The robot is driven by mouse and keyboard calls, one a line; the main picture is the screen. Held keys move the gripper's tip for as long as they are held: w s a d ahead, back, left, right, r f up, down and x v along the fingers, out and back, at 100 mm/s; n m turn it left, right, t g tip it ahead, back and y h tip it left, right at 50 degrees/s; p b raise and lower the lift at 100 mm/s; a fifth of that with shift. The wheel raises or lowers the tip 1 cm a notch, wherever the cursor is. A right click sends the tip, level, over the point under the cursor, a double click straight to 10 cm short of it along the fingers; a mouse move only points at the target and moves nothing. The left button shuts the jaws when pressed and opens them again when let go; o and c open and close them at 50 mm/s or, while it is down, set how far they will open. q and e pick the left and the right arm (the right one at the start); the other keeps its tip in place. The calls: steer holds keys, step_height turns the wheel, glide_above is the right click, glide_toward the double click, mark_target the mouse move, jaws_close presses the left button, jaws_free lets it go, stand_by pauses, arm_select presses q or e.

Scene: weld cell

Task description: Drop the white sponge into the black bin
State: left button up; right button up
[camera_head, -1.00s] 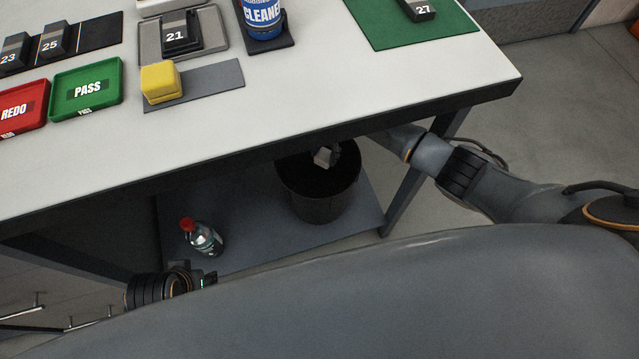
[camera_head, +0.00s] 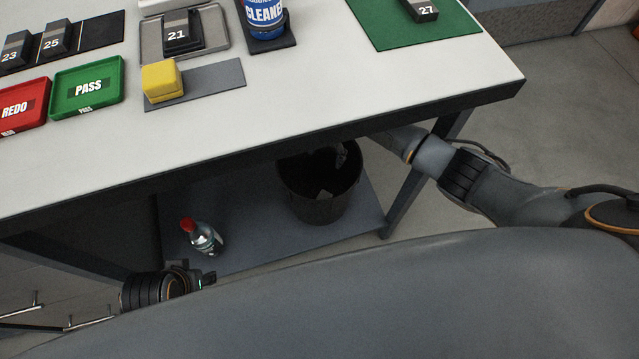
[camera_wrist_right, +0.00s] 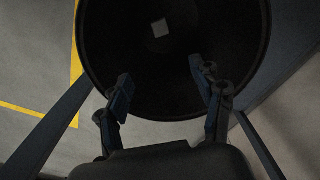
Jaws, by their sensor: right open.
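The black bin (camera_head: 318,206) stands on the lower shelf under the table, and its round mouth fills much of the right wrist view (camera_wrist_right: 98,75). The white sponge (camera_wrist_right: 160,28) lies inside the bin, a small pale square against the dark interior. My right gripper (camera_head: 341,158) is over the bin, partly hidden by the table edge. In the right wrist view its two fingers (camera_wrist_right: 160,82) are spread apart with nothing between them. My left gripper (camera_head: 207,278) is low beside the shelf, its jaws unclear.
A bottle with a red cap (camera_head: 202,236) stands on the lower shelf left of the bin. The table top (camera_head: 300,100) above carries a yellow block (camera_head: 161,80), a green tray (camera_head: 88,88), a red tray (camera_head: 18,104) and a blue cleaner can (camera_head: 264,17).

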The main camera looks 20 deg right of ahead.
step_height(320, 180, up, 7)
stand_by(0.3)
stand_by(0.4)
